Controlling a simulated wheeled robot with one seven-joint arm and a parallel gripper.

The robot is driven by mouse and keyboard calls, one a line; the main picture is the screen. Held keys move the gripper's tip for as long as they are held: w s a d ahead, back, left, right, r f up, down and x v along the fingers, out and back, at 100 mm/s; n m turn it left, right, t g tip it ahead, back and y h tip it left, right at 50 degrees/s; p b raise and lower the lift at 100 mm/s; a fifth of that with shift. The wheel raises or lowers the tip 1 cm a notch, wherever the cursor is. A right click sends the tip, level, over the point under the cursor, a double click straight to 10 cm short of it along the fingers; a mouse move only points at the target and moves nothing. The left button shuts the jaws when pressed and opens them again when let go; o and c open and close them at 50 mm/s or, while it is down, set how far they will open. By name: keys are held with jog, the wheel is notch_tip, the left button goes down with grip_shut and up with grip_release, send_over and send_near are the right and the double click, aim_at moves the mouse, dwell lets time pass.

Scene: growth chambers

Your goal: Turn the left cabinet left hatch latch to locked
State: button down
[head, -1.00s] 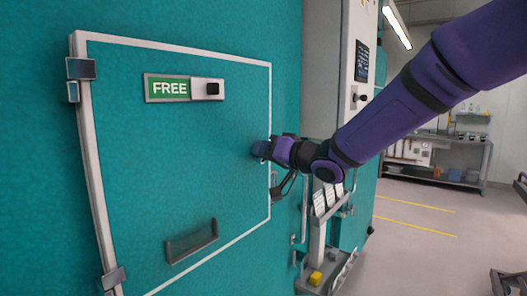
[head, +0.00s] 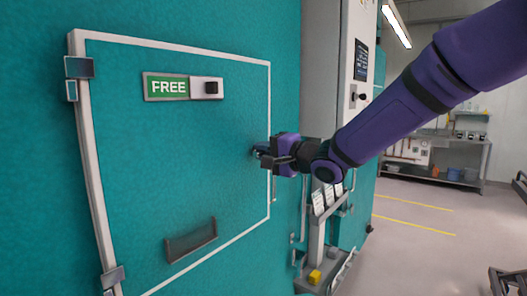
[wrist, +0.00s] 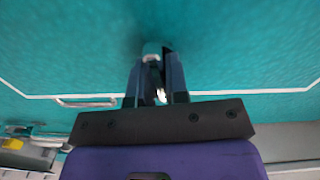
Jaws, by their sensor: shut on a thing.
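The teal hatch (head: 130,180) is closed in its white frame, with hinges on its left side. In the wrist view my gripper (wrist: 155,72) is shut on a small grey latch (wrist: 152,48) that stands out from the teal surface. The fingers hide most of the latch, so its angle cannot be told.
A grey control column (head: 340,70) and a stand with white cards (head: 328,196) are just right of my gripper. A shelf bench (head: 445,160) stands at the back right. The floor (head: 420,250) there is mostly clear.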

jog(key=shift+f+m, duration=0.1)
jog(key=shift+m, duration=0.6)
jog(key=c, duration=1.1)
grip_release()
jog(key=v, duration=1)
jog(key=shift+s+d, duration=0.25)
jog(key=shift+d, duration=0.1)
